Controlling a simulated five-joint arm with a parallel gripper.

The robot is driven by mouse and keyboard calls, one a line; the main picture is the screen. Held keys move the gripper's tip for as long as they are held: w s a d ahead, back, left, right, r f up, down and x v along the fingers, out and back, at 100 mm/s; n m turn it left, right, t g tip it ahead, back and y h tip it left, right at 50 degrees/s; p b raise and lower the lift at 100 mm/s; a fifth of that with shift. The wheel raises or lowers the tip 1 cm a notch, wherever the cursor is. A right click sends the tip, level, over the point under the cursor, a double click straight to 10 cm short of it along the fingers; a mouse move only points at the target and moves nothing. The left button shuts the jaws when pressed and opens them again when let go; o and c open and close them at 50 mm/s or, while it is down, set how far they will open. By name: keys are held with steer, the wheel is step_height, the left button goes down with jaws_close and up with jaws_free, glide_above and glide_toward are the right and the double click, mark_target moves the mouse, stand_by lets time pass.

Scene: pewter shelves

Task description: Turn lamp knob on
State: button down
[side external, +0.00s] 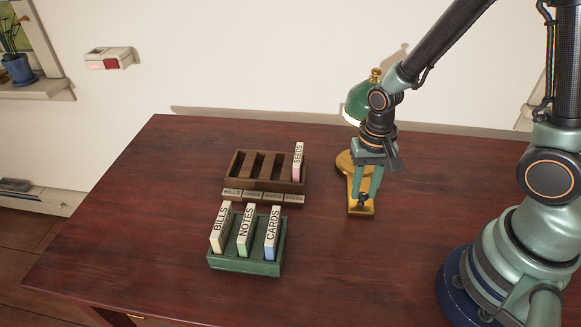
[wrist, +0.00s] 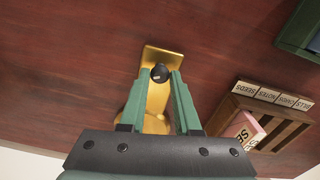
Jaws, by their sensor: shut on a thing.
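The lamp has a green shade (side external: 358,104) and a brass base (side external: 348,172) on the table's back part. Its small dark knob (wrist: 160,73) sits on the front end of the base, with a pale mark on top; it also shows in the side view (side external: 363,198). My gripper (side external: 364,198) points down over the base, its fingertips at the knob. In the wrist view, my gripper (wrist: 160,74) has one green finger on each side of the knob, shut on it. Part of the lamp is hidden behind my arm.
A wooden rack (side external: 238,183) holds one SEEDS card (side external: 298,162). A green tray (side external: 244,265) in front holds BILLS, NOTES and CARDS cards. A red-and-white wall box (side external: 110,59) hangs at the back left.

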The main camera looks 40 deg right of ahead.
mark_target(363, 194)
steer(key=m, duration=0.4)
steer(key=shift+m, duration=0.4)
stand_by(0.4)
steer(key=c, duration=0.6)
jaws_free()
step_height(363, 194, up, 12)
steer(key=shift+r, duration=0.1)
